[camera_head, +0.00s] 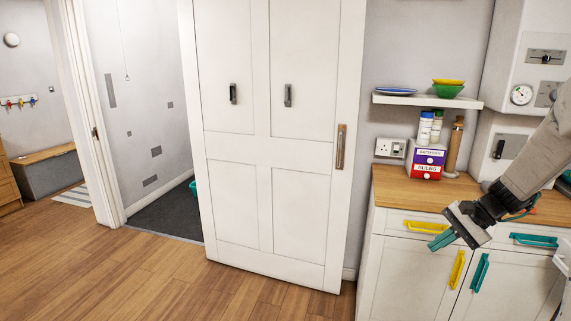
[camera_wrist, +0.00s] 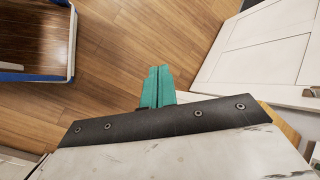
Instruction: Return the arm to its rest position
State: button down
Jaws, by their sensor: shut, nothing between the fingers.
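My gripper (camera_head: 444,241) is in front of the cabinet (camera_head: 405,264) at the right in the head view, a little below worktop height. Its teal fingers are together with nothing between them. In the wrist view the shut teal fingers (camera_wrist: 157,87) point out over the wooden floor. My grey arm comes in from the right edge of the head view, above the worktop (camera_head: 400,190). The gripper appears apart from the yellow handle (camera_head: 457,270) and the teal handle (camera_head: 480,272) below it.
A large white door panel (camera_head: 265,140) stands left of the cabinet, beside a dark-floored opening (camera_head: 165,212). Boxes (camera_head: 427,161), bottles and a pepper mill (camera_head: 454,147) stand on the worktop under a shelf (camera_head: 425,100). The wooden floor (camera_head: 100,265) at left is clear.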

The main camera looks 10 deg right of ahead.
jog(key=s+a+r+n+g+h, duration=0.1)
jog(key=s+a+r+n+h, duration=0.2)
jog(key=s+a+r+n, duration=0.3)
jog(key=s+a+r+n+h, duration=0.4)
jog(key=s+a+r+n, duration=0.2)
jog(key=s+a, duration=0.8)
jog(key=s+n, duration=0.1)
jog(key=s, duration=0.5)
jog(key=shift+s+a+g, duration=0.2)
jog(key=shift+s+g, duration=0.1)
jog(key=shift+g, duration=0.1)
jog(key=shift+d, duration=0.1)
